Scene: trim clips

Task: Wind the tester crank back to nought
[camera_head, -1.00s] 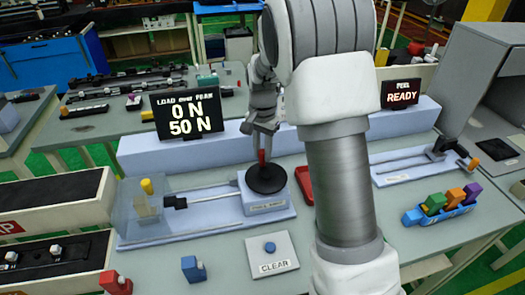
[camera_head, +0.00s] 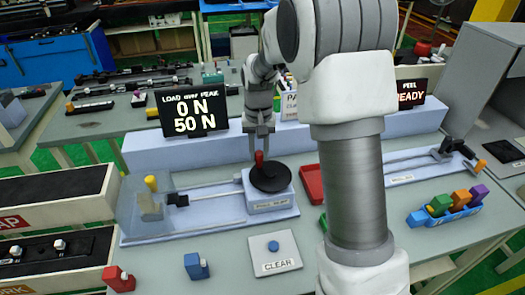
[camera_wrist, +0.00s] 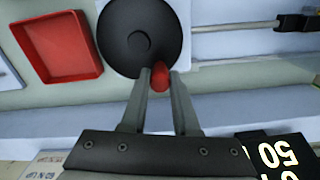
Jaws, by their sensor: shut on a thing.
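The tester crank is a black disc (camera_head: 270,178) with an upright red knob (camera_head: 259,157) near its far edge, on a pale block labelled on its front. In the wrist view the disc (camera_wrist: 138,38) and the red knob (camera_wrist: 160,76) show from above. My gripper (camera_head: 259,150) is shut on the red knob; in the wrist view its two fingertips (camera_wrist: 160,72) stand on either side of it. The load display (camera_head: 190,112) reads 0 N over 50 N. A rod runs from the crank block left to a dark clamp (camera_head: 177,200) by a clear guard.
A CLEAR button (camera_head: 273,246) sits in front of the crank. A red tray (camera_head: 312,184) lies right of it, partly behind my arm. The PEEL display (camera_head: 411,93) reads READY. Coloured clips fill a blue holder (camera_head: 447,216). Red and blue clips stand at the front left.

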